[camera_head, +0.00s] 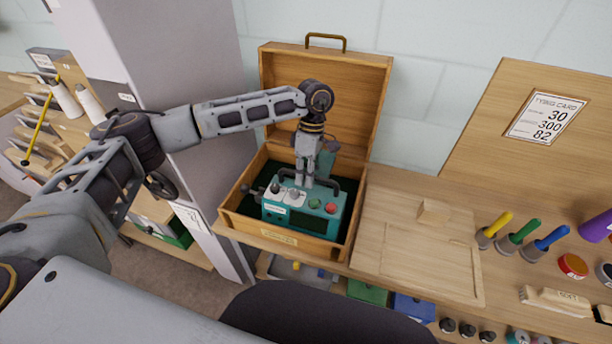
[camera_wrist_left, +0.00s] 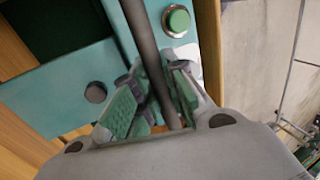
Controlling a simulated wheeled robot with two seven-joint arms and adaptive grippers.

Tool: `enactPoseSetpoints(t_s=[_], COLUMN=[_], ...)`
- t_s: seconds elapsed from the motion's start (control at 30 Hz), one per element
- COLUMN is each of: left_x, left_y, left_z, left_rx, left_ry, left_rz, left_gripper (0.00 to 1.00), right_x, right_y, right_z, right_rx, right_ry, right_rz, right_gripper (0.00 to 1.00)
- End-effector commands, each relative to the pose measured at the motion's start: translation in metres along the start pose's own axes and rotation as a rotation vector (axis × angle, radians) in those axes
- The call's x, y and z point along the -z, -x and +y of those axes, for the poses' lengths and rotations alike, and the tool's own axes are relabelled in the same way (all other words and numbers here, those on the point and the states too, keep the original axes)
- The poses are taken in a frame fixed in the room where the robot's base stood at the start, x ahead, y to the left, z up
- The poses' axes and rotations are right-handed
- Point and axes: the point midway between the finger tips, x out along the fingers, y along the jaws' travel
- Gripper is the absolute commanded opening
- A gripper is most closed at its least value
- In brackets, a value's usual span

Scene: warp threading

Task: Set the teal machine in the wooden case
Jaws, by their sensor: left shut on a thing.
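The teal machine (camera_head: 296,222) is a boxy unit with a dark carry handle, knobs, and green and red buttons. It sits within the outline of the wooden case (camera_head: 278,240), which is dark-lined with its lid open against the wall. I cannot tell whether its base rests on the case floor. My left gripper (camera_head: 306,182) reaches down from above and is shut on the machine's dark handle. In the left wrist view its pads (camera_wrist_left: 150,100) close around the dark handle bar, with the teal top (camera_wrist_left: 70,80) and a green button below. My right gripper is not in view.
A wooden board (camera_head: 415,235) lies right of the case. Yellow, green and blue handled tools (camera_head: 534,243), a brush (camera_head: 556,301) and a red-topped round item (camera_head: 572,265) stand farther right. A grey pillar (camera_head: 180,70) rises left of the case. A card (camera_head: 545,117) hangs on the back panel.

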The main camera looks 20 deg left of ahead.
Motion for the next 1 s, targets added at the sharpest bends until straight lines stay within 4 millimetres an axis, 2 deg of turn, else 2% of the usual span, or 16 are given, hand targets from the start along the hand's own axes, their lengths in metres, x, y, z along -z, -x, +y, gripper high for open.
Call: enactPoseSetpoints(t_s=[1.0], left_x=[-0.0005], left_y=[-0.0011], left_z=[0.0011], left_rx=[0.003], left_ry=[-0.001], left_rz=[-0.002], left_gripper=[0.00], right_x=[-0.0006], right_y=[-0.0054], right_z=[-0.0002], right_rx=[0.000], right_ry=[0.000], right_rz=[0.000], right_gripper=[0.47])
